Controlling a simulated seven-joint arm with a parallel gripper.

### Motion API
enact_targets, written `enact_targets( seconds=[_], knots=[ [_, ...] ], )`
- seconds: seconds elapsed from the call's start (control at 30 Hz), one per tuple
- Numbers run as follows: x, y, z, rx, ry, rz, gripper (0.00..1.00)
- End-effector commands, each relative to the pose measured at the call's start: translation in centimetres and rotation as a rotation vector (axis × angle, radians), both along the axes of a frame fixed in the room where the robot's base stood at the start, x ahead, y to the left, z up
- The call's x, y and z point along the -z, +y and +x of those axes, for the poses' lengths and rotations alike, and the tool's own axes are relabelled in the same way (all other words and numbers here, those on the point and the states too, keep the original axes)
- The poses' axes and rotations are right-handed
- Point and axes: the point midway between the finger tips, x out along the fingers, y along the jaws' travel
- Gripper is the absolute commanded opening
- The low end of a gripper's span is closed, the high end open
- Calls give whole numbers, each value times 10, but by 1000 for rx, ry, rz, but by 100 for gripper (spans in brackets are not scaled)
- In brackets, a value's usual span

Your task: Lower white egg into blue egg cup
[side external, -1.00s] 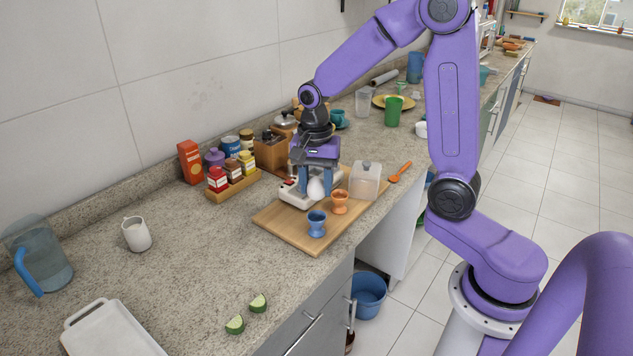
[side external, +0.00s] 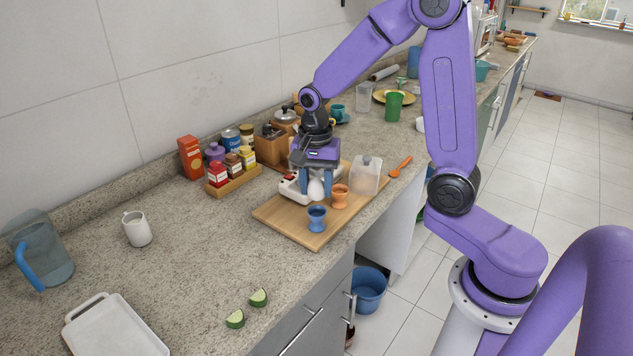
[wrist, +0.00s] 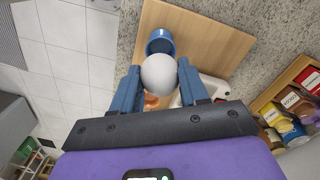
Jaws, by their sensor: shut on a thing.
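The white egg (side external: 316,188) is between the two blue fingers of my gripper (side external: 317,190), which is shut on it. The egg (wrist: 159,74) also shows large between the fingertips in the wrist view. The blue egg cup (side external: 317,219) stands upright on the wooden board; it shows in the wrist view (wrist: 160,42) just beyond the egg, partly covered by it. The egg is apart from the blue cup, behind it in the side view. An orange egg cup (side external: 339,196) stands to the right of the egg, mostly hidden in the wrist view.
The wooden board (side external: 290,227) lies near the counter's front edge. A white appliance (side external: 292,188) is just behind my gripper, and a clear container (side external: 366,175) stands to the right. A spice rack (side external: 233,183) is at the left. The counter front-left of the board is mostly clear.

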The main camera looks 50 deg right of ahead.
Motion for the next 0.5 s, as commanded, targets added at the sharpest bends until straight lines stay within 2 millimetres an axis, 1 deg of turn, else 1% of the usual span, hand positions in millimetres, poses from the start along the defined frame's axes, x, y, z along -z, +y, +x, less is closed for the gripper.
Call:
enact_targets(
  seconds=[0.5],
  knots=[
    [3, 0, 0, 1, 0, 0, 13]
  ],
)
